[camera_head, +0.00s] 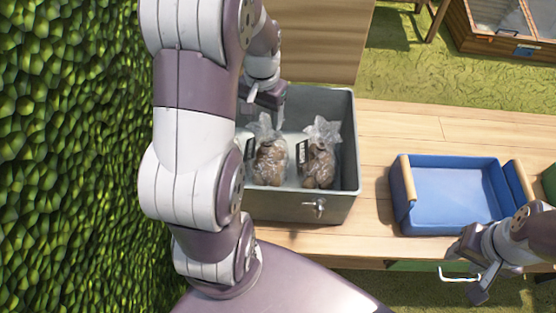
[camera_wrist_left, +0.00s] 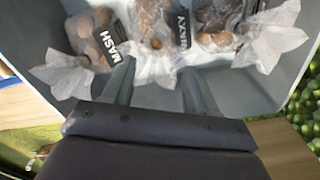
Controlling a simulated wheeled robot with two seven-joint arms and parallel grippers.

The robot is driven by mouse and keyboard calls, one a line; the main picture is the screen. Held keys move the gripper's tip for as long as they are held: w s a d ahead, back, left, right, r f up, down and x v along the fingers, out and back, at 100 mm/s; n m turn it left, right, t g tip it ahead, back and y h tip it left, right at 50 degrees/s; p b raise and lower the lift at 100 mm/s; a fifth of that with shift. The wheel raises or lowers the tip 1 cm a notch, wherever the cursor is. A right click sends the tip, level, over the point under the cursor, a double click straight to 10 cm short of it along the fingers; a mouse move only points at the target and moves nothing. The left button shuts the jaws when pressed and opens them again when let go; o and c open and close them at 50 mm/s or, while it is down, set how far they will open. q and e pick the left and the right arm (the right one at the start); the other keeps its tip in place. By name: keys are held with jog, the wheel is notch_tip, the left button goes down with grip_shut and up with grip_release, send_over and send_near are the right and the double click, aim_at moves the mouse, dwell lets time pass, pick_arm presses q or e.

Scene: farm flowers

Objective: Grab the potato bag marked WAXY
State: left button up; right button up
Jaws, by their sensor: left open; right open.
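In the left wrist view a potato bag with a dark label reading WAXY (camera_wrist_left: 152,20) lies in the middle of a grey metal box (camera_head: 333,206), its label on its right side. A bag labelled MASH (camera_wrist_left: 84,26) is left of it, and another bag (camera_wrist_left: 215,38) is on the right, its label not readable. The head view shows two clear bags, one left (camera_head: 268,166) and one right (camera_head: 320,163), their labels too small to read. My left gripper (camera_head: 266,101) is open and empty at the box's far side, its fingers (camera_wrist_left: 160,88) pointing toward the bags. My right gripper (camera_head: 468,268) is open and empty.
A blue crate (camera_head: 455,222) with wooden handles stands on the wooden table (camera_head: 390,128) to the right, close to my right gripper. A leafy hedge (camera_head: 70,150) borders the left. The table between box and crate is clear. My left arm hides part of the box.

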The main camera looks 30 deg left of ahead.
aim_at(267, 144)
pick_arm(q)
jog(key=f+b, duration=0.2)
jog(key=f, duration=0.9)
jog(key=shift+d+f, duration=0.1)
jog(key=shift+d, duration=0.1)
grip_shut()
dwell(0.8)
